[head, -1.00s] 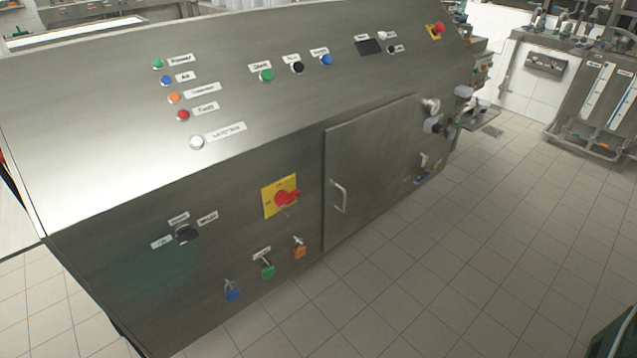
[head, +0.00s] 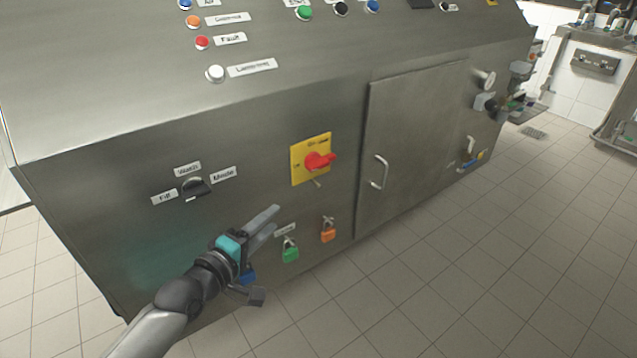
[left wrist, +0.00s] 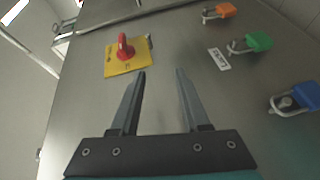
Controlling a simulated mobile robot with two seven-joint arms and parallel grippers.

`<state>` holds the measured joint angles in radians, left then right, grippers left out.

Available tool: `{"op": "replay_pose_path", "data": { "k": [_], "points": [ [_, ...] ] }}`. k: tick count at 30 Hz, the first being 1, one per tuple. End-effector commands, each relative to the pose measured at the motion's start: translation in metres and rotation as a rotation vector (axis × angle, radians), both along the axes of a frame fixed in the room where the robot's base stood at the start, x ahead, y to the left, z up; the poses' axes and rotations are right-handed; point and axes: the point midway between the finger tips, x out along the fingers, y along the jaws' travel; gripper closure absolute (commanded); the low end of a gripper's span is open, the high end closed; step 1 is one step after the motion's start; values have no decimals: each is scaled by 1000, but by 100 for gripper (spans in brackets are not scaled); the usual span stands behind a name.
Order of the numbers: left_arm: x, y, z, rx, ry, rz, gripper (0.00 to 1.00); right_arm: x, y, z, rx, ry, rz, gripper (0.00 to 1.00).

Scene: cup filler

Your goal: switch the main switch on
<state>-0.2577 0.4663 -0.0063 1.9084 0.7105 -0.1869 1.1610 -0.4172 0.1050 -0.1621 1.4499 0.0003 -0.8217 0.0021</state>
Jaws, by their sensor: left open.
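The main switch is a red rotary knob (head: 319,161) on a yellow square plate (head: 298,168) on the front of the steel machine. In the left wrist view the red knob (left wrist: 124,47) and yellow plate (left wrist: 117,66) are ahead and left of the fingers. My left gripper (head: 270,222) is open and empty, below and left of the switch in the head view. Its two fingers also show apart in the left wrist view (left wrist: 160,75), with bare panel between them. It does not touch the knob. My right gripper is not in view.
Blue (left wrist: 298,97), green (head: 290,251) and orange (head: 328,233) padlocks hang below the switch, near my left gripper. A black selector (head: 197,187) is to the left. A cabinet door with a handle (head: 378,172) is to the right. The tiled floor in front is clear.

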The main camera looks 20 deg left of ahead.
Motion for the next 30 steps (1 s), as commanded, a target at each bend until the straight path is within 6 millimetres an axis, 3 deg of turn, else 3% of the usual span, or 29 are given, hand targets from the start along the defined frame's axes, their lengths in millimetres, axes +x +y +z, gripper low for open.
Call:
{"op": "replay_pose_path", "data": {
  "k": [3,7,14,30],
  "points": [
    [0,-11,32,-110,-68,-34,54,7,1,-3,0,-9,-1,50],
    [-1,-18,50,-167,-98,-54,54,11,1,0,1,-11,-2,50],
    [13,-22,54,-179,-104,-55,54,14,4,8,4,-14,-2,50],
    [84,-41,52,-176,-102,-55,54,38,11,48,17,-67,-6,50]
  ]
}}
